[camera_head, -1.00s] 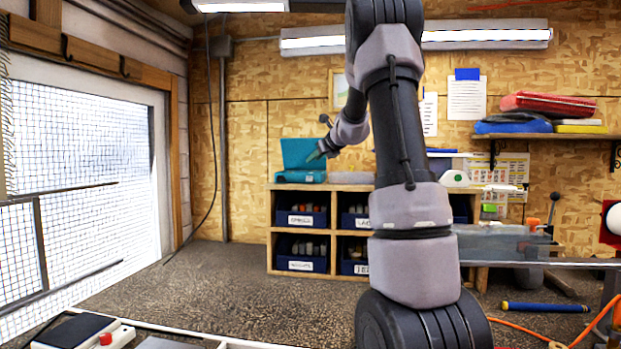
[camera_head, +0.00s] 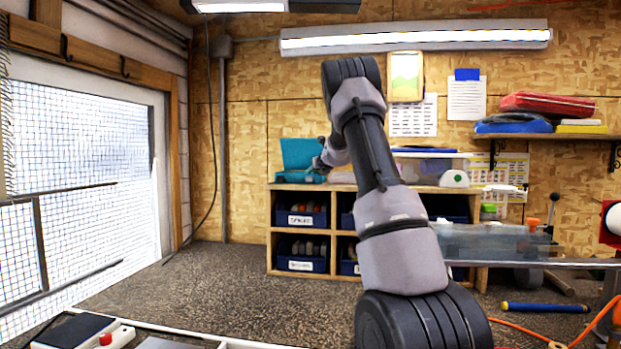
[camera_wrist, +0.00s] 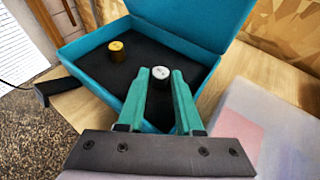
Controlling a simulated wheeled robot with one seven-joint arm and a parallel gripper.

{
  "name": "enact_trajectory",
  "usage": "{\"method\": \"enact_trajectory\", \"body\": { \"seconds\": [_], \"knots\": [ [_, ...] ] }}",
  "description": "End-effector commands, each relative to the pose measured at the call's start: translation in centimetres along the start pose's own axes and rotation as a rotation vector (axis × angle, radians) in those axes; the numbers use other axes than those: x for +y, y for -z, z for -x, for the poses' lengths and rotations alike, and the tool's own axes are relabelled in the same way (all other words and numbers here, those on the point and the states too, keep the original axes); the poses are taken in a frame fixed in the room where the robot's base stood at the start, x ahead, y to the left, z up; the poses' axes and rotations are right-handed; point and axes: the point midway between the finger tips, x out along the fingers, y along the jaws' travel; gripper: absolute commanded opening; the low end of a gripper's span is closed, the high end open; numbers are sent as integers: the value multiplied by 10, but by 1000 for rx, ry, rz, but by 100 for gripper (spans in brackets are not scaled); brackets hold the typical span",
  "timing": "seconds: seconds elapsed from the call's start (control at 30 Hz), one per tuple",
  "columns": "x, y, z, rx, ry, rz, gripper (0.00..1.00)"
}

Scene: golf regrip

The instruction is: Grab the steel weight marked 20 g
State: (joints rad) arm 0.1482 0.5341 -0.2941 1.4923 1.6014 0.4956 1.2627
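A teal box (camera_wrist: 95,75) stands open in the wrist view, its lid up at the back and a dark lining inside. A silver steel weight (camera_wrist: 160,74) sits in it; its marking is too small to read. A brass-coloured weight (camera_wrist: 116,51) sits apart, farther left. My gripper (camera_wrist: 160,76) is open, its green fingers pointing into the box. The steel weight shows between the fingertips, with no clear contact. In the head view the teal box (camera_head: 300,154) is on top of the wooden shelf unit, and my gripper is small and partly hidden at its right.
The wooden shelf unit (camera_head: 268,232) holds labelled dark blue bins (camera_head: 302,218). A pale translucent thing with a pink patch (camera_wrist: 243,125) lies right of my gripper in the wrist view. A dark object (camera_wrist: 55,91) lies left of the box. The raised lid (camera_wrist: 200,20) bounds the far side.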

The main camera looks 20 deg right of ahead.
Motion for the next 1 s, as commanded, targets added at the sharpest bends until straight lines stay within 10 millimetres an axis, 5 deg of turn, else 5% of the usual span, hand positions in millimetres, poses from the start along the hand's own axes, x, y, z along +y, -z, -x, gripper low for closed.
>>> {"method": "enact_trajectory", "body": {
  "seconds": [0.33, 0.43, 1.0],
  "knots": [
    [0, 0, -10, -1, 0, 1, 34],
    [0, 0, -10, -1, 0, 1, 0],
    [2, -12, -2, -2, -1, 1, 0]
  ]
}}
